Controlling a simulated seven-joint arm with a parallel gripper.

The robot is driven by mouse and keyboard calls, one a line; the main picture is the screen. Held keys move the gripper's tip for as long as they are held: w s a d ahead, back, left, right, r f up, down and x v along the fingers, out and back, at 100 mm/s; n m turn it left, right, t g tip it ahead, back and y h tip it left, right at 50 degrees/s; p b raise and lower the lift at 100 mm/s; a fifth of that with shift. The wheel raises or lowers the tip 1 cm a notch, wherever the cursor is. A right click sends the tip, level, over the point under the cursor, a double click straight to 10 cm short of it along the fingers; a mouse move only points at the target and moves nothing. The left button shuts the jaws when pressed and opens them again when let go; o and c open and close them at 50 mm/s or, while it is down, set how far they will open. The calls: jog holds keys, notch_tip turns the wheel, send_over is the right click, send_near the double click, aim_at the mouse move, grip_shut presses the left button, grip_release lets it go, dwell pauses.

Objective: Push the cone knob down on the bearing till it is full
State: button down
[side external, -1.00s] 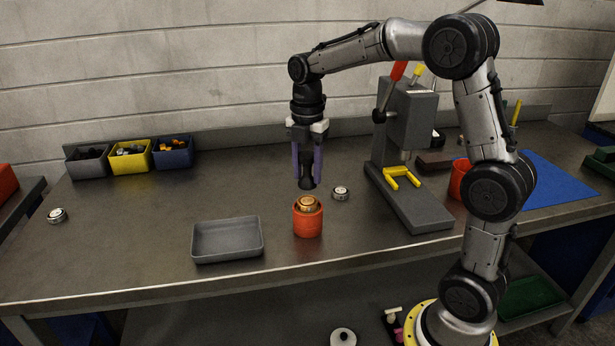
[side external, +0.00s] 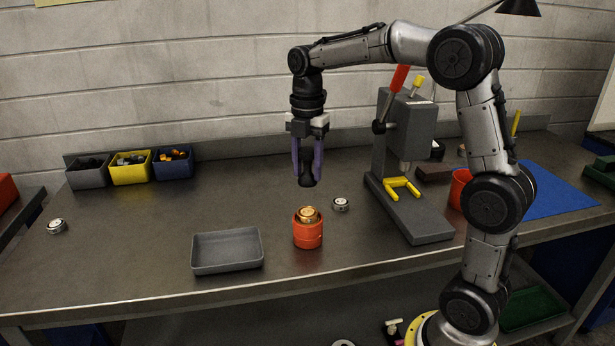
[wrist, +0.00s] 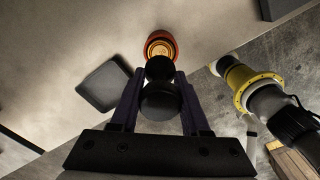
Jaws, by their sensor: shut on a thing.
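My gripper (side external: 308,166), with purple fingers, is shut on the black cone knob (side external: 307,181) and holds it in the air. In the wrist view the knob (wrist: 160,104) sits between the fingers. A copper-gold bearing (side external: 309,212) sits in the mouth of an orange-red cup (side external: 307,236) on the bench. The knob hangs above the bearing, with a visible gap in the side view. In the wrist view the knob partly covers the bearing (wrist: 159,47) and cup (wrist: 174,44).
A grey tray (side external: 227,265) lies left of the cup. A silver bearing (side external: 340,204) lies behind it to the right; another (side external: 57,226) is far left. A grey press (side external: 403,150) with a yellow fork (side external: 401,188) stands at right. Parts bins (side external: 130,170) line the back left.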

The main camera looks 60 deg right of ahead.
aim_at(308, 212)
dwell(0.3)
jog(key=shift+f, duration=3.7)
jog(key=shift+f, duration=0.95)
jog(key=shift+r, duration=4.65)
